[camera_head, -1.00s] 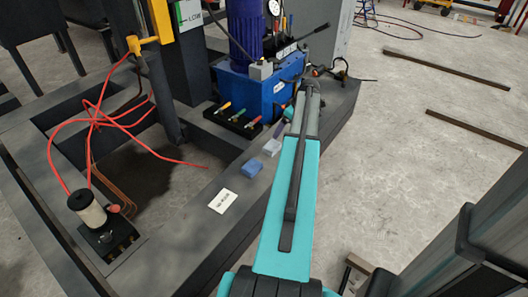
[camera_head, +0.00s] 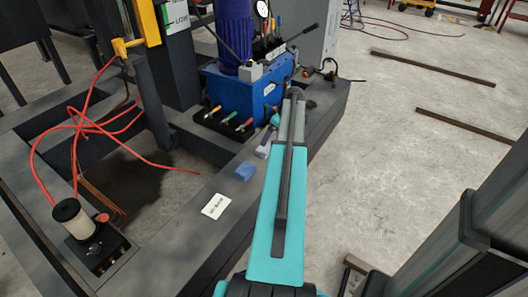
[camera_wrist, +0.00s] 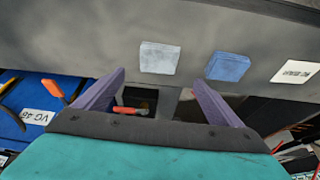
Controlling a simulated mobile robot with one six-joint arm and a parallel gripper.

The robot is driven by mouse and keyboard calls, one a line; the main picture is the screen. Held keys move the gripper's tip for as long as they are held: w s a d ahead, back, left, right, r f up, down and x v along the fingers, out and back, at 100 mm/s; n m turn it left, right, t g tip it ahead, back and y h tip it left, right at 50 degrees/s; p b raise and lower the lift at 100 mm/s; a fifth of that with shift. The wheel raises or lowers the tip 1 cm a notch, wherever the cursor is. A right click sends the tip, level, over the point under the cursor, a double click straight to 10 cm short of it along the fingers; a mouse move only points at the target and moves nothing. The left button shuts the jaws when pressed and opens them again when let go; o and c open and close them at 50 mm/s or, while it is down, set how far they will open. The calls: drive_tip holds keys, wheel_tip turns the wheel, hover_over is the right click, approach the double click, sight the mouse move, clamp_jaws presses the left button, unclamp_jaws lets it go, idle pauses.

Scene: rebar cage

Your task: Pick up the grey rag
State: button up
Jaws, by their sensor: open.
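The grey rag (camera_wrist: 159,57), a pale folded square, lies flat on the dark steel surface in the wrist view, just beyond the gap between my fingertips. In the head view my arm and gripper cover most of it, and only a light edge (camera_head: 263,151) shows. My gripper (camera_wrist: 159,78) has two purple fingers spread apart with nothing between them. The fingers do not appear to touch the rag; their exact height above it is hard to tell.
A blue rag (camera_head: 245,172) and a white label card (camera_head: 216,206) lie beside it on the steel frame (camera_head: 182,238). A blue hydraulic unit (camera_head: 243,98) stands behind, with a black tray of coloured-handled tools (camera_head: 224,122). A red cable (camera_head: 92,129) loops at left.

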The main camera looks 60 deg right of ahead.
drive_tip(key=b, duration=0.1)
hover_over(265, 148)
drive_tip(key=s, duration=0.2)
drive_tip(key=shift+a+f, duration=0.1)
drive_tip(key=shift+f, duration=2.6)
drive_tip(key=shift+b+x, duration=1.25)
drive_tip(key=shift+x, duration=1.4)
drive_tip(key=shift+s, duration=0.15)
drive_tip(key=c, duration=1.1)
